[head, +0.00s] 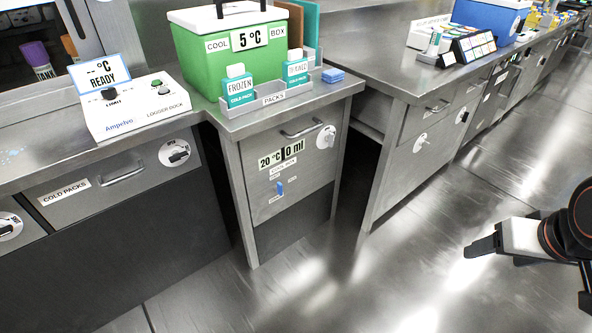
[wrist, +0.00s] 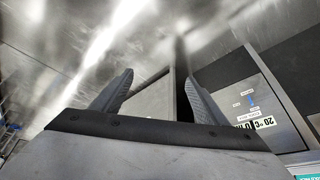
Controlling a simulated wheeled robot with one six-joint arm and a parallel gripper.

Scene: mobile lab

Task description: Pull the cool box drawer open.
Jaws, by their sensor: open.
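The cool box drawer (head: 290,185) is the grey front under the green cool box (head: 213,70), in the narrow middle cabinet. It looks shut, flush with the frame. It has a bar handle (head: 303,129) near its top, a round white dial, a "20 °C 0 ml" label and a small blue slider. In the wrist view, part of the same front (wrist: 240,78) appears upside down at the right; its handle does not show there. My gripper (head: 478,247) is open and empty, over the floor well to the right of the drawer. Its spread fingers (wrist: 158,90) show in the wrist view.
A cold packs drawer (head: 85,190) is at the left, under the logger dock (head: 133,107). A rack (head: 268,100) with frozen and another cold pack stands before the cool box. A right bench (head: 410,85) has more drawers. The floor (head: 400,270) before the drawer is clear.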

